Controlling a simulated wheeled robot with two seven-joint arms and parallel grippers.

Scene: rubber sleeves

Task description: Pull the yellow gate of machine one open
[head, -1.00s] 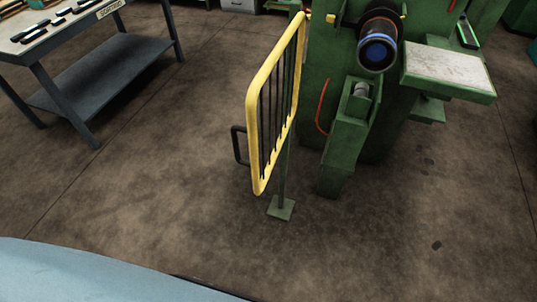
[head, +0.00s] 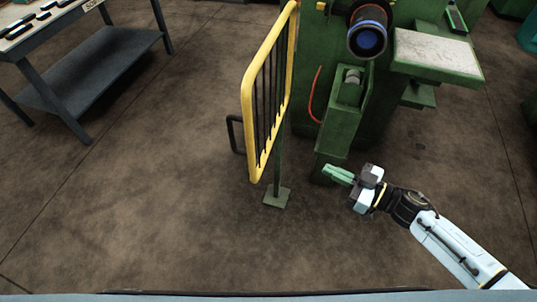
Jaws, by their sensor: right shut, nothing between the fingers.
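The yellow gate (head: 250,112) stands at the middle of the head view, a yellow frame with dark vertical bars. It is seen at a steep angle, beside the green machine (head: 345,130). A dark handle (head: 232,135) sticks out from its left side. A green post with a square foot (head: 277,196) stands by its lower end. My right gripper (head: 338,174) is to the right of the gate, apart from it, in front of the machine's lower part. Its green fingers are shut and empty, pointing left. My left gripper is not in view.
A grey-blue table (head: 88,82) with a lower shelf and dark items on top stands at the upper left. A pale-topped green side table (head: 438,55) juts from the machine at the right. The brown floor (head: 130,215) left of and before the gate is clear.

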